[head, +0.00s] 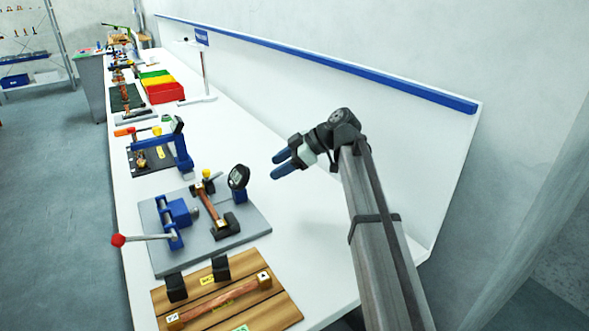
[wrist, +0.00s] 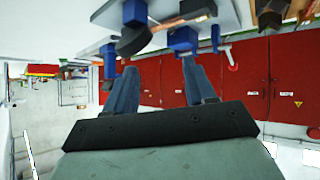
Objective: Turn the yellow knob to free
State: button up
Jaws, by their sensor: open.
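A small yellow knob (head: 206,174) stands at the far side of the grey plate (head: 190,252), by the end of a copper-coloured bar. A second small yellow piece (head: 157,130) shows by the blue clamp frame farther along the bench. I cannot tell any marking on either. My gripper (head: 276,166) is open and empty, above the white bench to the right of the grey plate, apart from both yellow parts. In the wrist view my gripper (wrist: 160,70) shows two spread blue fingers with nothing between them; no yellow knob is clear there.
The grey plate carries a dial gauge (head: 238,178), a blue vise (head: 178,215) and a red-ended lever (head: 118,240). A wooden board (head: 285,312) lies nearer. The blue clamp frame (head: 183,150) stands farther off. The bench right of the plate is clear, below a white back wall.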

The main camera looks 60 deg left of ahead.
aim_at(206, 171)
jog(key=shift+n+g+y, duration=0.4)
jog(key=shift+n+g, duration=0.2)
jog(key=shift+n, duration=0.1)
jog(key=shift+w+d+r, duration=0.1)
jog(key=shift+w+d, duration=0.2)
jog(key=shift+d, duration=0.4)
jog(key=shift+w+d+f, duration=0.1)
jog(key=shift+w+d, duration=0.25)
jog(key=shift+d, duration=0.3)
jog(key=shift+w+d+r, duration=0.1)
jog(key=shift+w+d, duration=0.2)
jog(key=shift+d, duration=0.4)
